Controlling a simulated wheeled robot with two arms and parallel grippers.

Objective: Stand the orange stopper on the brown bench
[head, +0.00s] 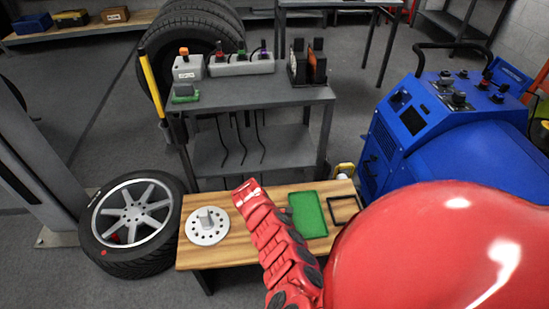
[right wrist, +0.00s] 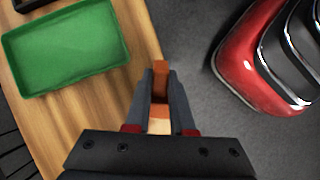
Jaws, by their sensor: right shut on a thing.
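The brown wooden bench (head: 230,250) stands low in front of me in the head view. Its bare wood top also shows in the right wrist view (right wrist: 68,120). In the right wrist view my right gripper (right wrist: 160,78) is shut on an orange-brown block (right wrist: 161,82), which looks like the orange stopper. The gripper is by the bench's edge, to the right of the green tray. I cannot tell whether the block touches the bench. In the head view the right gripper and block are hidden. My left gripper is out of view.
The bench holds a silver hub disc (head: 207,236), a green tray (head: 310,215) and a black frame (head: 332,211). A grey workbench (head: 245,94) stands behind, a blue machine (head: 400,131) at right, a wheel (head: 130,212) at left. Bare wood shows around the disc.

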